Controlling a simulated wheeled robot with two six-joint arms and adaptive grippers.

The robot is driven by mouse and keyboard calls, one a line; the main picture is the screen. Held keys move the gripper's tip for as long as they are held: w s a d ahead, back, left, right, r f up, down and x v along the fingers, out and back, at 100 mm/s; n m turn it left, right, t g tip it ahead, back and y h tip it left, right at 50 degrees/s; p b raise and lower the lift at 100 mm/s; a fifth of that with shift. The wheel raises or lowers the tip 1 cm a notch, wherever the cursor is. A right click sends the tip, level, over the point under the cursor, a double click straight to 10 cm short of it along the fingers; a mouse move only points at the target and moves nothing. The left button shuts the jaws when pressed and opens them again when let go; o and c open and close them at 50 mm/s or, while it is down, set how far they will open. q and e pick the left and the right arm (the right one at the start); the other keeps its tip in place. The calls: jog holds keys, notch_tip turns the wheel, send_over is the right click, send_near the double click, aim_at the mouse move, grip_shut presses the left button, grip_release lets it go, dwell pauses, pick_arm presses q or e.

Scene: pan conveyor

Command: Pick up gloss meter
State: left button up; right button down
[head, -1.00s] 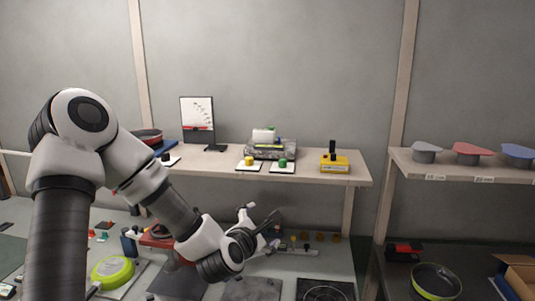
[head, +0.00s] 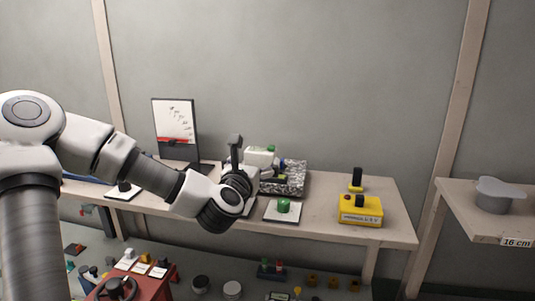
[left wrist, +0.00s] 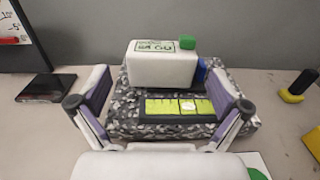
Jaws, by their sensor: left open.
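No readable label tells me which thing is the gloss meter. In the left wrist view, a grey speckled block (left wrist: 236,92) lies ahead, with a dark panel with yellow-green segments (left wrist: 180,107) on its near side. It shows in the head view (head: 296,172) too. A yellow box (head: 361,211) with a black knob and a label, unreadable here, sits at the shelf's right. My left gripper (left wrist: 160,95) is open and empty in front of the speckled block, its fingers apart on either side of the panel. It partly hides the block in the head view. My right gripper is not in view.
A small black-and-yellow thing (head: 356,181) stands behind the yellow box. A white plate with a green knob (head: 283,207) lies right of my gripper. A dark upright board (head: 175,130) stands at left.

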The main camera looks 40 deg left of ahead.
aim_at(260, 150)
pick_arm(q)
jog(key=b, duration=0.3)
jog(key=shift+w+r, duration=0.35)
jog(key=shift+w, duration=0.05)
jog(key=shift+w+a+r+p, duration=0.35)
jog(key=shift+w+r+p, duration=0.3)
jog(key=shift+p, duration=0.5)
jog(key=w+a, duration=0.1)
jog(key=w+f, duration=0.1)
jog(key=w, duration=0.1)
jog(key=shift+a+f+p, duration=0.15)
jog(key=shift+a+p, duration=0.15)
jog(key=shift+a, duration=0.1)
jog(key=shift+w+a+f, duration=0.1)
jog(key=shift+w+f, duration=0.05)
jog(key=shift+s+d+r, duration=0.25)
jog(key=shift+s, duration=0.15)
jog(key=c, duration=0.4)
jog(key=shift+s+d+r, duration=0.1)
jog(key=shift+s+r, duration=0.05)
jog(key=c, duration=0.6)
jog(key=shift+c, duration=1.2)
jog(key=shift+w, duration=0.2)
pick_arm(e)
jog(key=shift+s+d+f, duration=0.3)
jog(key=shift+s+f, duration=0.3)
